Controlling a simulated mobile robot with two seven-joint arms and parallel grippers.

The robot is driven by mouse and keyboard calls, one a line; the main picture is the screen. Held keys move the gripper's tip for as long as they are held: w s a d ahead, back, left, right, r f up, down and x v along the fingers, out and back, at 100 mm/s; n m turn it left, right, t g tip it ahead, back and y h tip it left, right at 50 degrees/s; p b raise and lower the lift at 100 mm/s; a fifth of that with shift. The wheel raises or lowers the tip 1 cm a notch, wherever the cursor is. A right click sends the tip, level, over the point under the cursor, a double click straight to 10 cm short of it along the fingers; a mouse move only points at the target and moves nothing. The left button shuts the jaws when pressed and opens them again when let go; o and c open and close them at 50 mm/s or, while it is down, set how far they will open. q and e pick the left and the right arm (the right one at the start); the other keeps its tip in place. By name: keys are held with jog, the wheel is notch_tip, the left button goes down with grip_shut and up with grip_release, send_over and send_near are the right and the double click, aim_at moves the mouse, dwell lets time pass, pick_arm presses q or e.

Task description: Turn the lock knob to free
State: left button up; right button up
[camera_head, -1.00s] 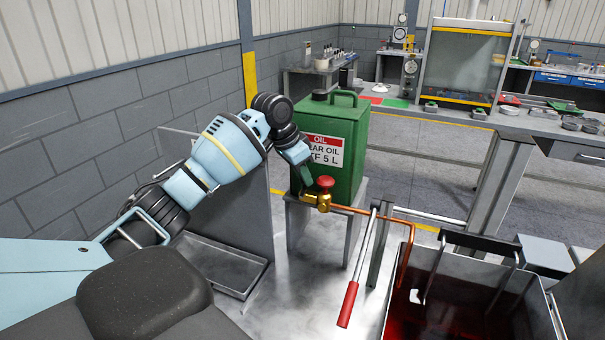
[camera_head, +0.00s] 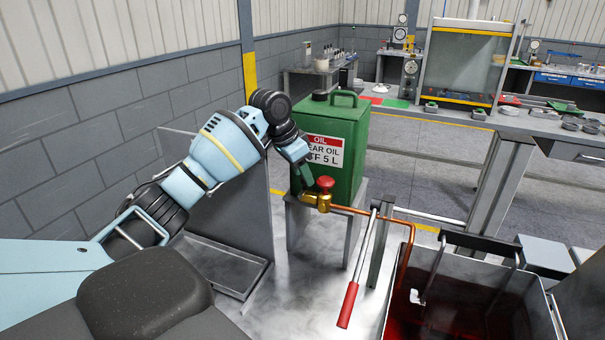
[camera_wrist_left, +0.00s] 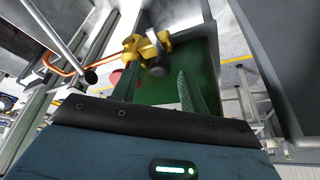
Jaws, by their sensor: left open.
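A brass valve (camera_head: 317,200) with a round red knob (camera_head: 325,182) on top sits at the front foot of the green oil can (camera_head: 347,125). In the left wrist view, the brass body (camera_wrist_left: 146,45) has a small dark knob (camera_wrist_left: 156,69) facing the gripper. This may be the lock knob, but I cannot tell for sure. My left gripper (camera_wrist_left: 159,72) is open, with its fingers on either side of the dark knob; I see no clear contact. One finger partly hides the red knob (camera_wrist_left: 118,78). In the head view, the fingers are close beside the valve.
A copper pipe (camera_head: 370,212) runs from the valve to an open bin with dark red liquid (camera_head: 440,318). A lever with a red handle (camera_head: 348,304) stands in front of it. A grey upright panel (camera_head: 228,200) and a shallow tray (camera_head: 215,262) are beside my left arm.

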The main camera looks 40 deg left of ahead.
pick_arm(q)
jog(key=v, duration=0.7)
jog(key=shift+f, duration=0.1)
dwell(0.5)
